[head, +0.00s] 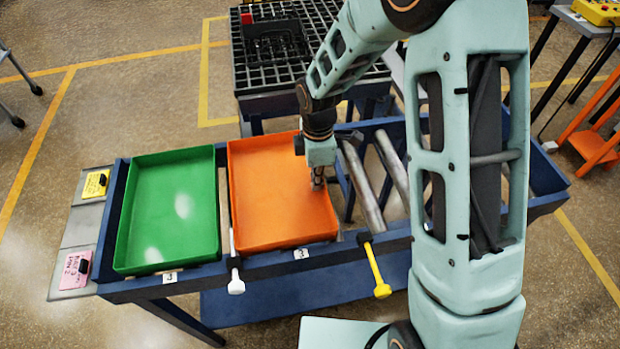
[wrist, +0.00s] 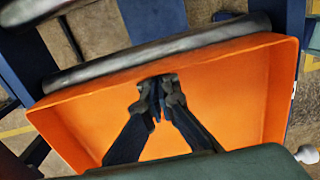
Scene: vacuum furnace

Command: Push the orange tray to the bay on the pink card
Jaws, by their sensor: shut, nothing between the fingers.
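The orange tray (head: 270,215) sits on the blue roller frame, right of the green tray (head: 165,215), with a narrow gap between them. My gripper (head: 318,185) is shut and empty, reaching down inside the orange tray by its right wall. In the wrist view the shut fingers (wrist: 158,95) are close to the orange tray's wall (wrist: 225,50); I cannot tell if they touch it. The pink card (head: 76,269) lies on a grey plate at the frame's left end; its writing is too small to read surely.
A yellow card (head: 95,184) lies above the pink one. A white-handled lever (head: 236,275) stands between the trays' front ends, a yellow-handled one (head: 379,280) farther right. Bare rollers (head: 365,190) lie right of the orange tray. A black grid table (head: 275,45) is behind.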

